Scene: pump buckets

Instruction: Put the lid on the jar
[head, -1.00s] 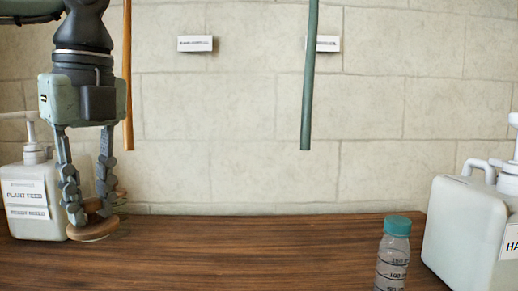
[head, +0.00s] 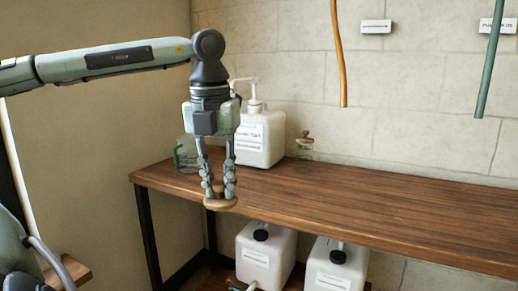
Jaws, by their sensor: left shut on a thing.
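My left gripper (head: 218,187) points down and is shut on a round wooden lid (head: 221,204). It holds the lid at the table's front edge in the picture; its exact height is hard to tell. A clear, greenish glass vessel (head: 184,154) stands to the left behind the gripper and may be the jar. Another small clear glass jar (head: 305,151) stands right of the white pump container, with a brown knobbed top on it. My right gripper is not in view.
A white pump container (head: 262,140) stands at the back of the wooden table (head: 380,200). The table's right part is clear. White jugs (head: 265,262) stand below. An orange hose (head: 338,55) and a green hose (head: 489,60) hang above.

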